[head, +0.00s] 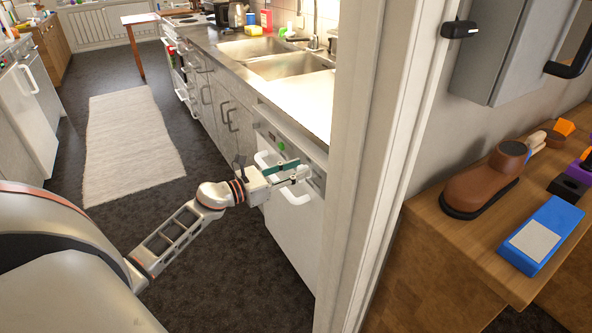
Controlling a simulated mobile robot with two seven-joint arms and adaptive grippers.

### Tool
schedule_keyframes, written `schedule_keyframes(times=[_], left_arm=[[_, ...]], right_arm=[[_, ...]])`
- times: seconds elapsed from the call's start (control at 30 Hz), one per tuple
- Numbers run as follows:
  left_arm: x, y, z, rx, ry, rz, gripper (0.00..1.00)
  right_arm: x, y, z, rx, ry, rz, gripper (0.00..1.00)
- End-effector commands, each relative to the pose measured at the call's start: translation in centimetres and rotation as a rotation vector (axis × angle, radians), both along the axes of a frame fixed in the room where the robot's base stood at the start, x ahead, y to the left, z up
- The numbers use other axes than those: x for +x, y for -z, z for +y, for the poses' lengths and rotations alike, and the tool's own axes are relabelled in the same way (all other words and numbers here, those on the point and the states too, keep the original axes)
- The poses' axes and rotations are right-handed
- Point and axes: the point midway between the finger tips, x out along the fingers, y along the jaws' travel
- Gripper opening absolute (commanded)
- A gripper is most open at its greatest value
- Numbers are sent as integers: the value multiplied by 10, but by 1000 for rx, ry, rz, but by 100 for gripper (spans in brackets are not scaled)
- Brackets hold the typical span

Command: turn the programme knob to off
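A white built-in appliance (291,229) stands under the counter, left of the door frame. It has a grey control strip along its top and a white handle (294,197) below. A small round green spot (281,146) shows on the strip; I cannot tell if it is a light or part of a knob. My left gripper (300,174) is at the strip and in front of the handle, to the lower right of the green spot. It hides part of the strip, and no programme knob can be made out clearly. Its finger gap and any contact are too small to tell. My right gripper is out of view.
The door frame (362,160) stands close to the right of the appliance. A steel counter with sinks (291,65) runs above. A pale rug (130,140) lies on the dark floor. A wooden bench (440,232) at right holds a brown shoe (487,181) and a blue box (541,236).

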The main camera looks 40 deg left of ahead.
Motion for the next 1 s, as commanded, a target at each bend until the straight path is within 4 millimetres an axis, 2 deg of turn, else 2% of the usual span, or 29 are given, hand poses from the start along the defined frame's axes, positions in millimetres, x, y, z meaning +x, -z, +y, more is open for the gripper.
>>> schedule_keyframes(times=[0.03, 0.1, 0.57, 1.0], left_arm=[[0, 0, 0, 0, 0, 0, 18], [0, 0, 0, 0, 0, 0, 0], [0, -1, 1, -47, 0, 17, 0], [4, -2, 8, -354, 1, 143, 0]], right_arm=[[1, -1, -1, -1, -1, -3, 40], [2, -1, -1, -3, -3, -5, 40], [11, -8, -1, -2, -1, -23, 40], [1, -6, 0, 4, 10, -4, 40]])
